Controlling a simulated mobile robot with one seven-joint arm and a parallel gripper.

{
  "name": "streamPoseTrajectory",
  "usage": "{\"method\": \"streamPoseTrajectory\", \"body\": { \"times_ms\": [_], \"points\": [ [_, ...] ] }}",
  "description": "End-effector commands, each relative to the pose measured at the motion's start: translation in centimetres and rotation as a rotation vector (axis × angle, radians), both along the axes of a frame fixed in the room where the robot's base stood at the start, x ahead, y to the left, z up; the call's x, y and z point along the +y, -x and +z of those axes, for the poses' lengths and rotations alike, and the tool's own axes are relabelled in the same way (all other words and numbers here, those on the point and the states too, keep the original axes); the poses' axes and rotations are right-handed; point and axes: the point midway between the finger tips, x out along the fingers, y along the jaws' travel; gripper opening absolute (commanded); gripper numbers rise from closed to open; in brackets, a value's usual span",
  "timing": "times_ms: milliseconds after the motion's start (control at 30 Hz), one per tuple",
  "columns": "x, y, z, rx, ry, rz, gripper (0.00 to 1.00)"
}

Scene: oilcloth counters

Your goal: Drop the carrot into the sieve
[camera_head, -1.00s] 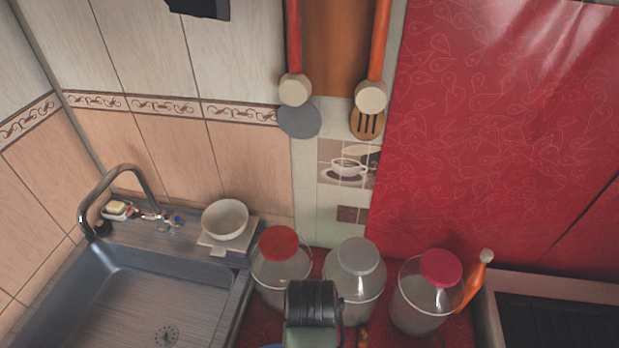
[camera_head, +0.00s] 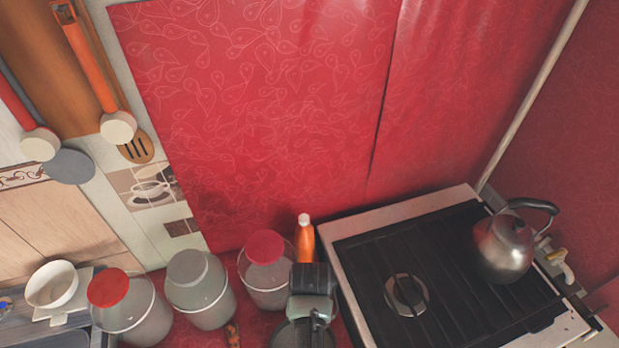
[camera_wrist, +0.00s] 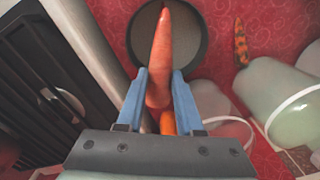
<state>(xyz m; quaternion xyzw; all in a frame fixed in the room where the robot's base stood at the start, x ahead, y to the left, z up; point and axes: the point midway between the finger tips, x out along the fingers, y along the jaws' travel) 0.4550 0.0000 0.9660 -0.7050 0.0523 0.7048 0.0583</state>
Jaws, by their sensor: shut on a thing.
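The carrot (camera_wrist: 163,55) is orange and held lengthwise between the blue fingers of my gripper (camera_wrist: 160,85) in the wrist view. Its tip points up the picture, over the grey inside of a round, dark-rimmed vessel that looks like the sieve (camera_wrist: 192,38). I cannot tell how high the carrot is above it. In the head view my gripper (camera_head: 315,308) is in front of the same round vessel (camera_head: 283,335), which shows only partly at the bottom edge. The carrot is hidden there.
Lidded glass jars (camera_head: 203,300) stand left of my gripper. An orange bottle (camera_head: 305,240) stands behind it. The stove (camera_head: 440,270) with a metal kettle (camera_head: 504,248) is to the right. A small orange-brown item (camera_wrist: 240,42) lies on the red counter beside the sieve.

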Motion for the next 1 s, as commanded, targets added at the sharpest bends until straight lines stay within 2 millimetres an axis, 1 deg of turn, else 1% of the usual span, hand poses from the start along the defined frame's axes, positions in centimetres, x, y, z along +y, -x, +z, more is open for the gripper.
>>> {"method": "streamPoseTrajectory", "body": {
  "times_ms": [167,533,667,933,967,1000],
  "points": [
    [0.0,0.0,-1.4,0.0,0.0,-0.003,0.0],
    [0.0,0.0,-5.6,0.0,0.0,-0.002,0.0],
    [0.0,0.0,-6.2,0.0,0.0,-0.002,0.0],
    [0.0,0.0,-6.0,0.0,0.0,-0.002,0.0],
    [0.0,0.0,-6.0,0.0,0.0,-0.002,0.39],
    [0.0,0.0,-6.0,0.0,0.0,-0.002,0.46]
  ]
}}
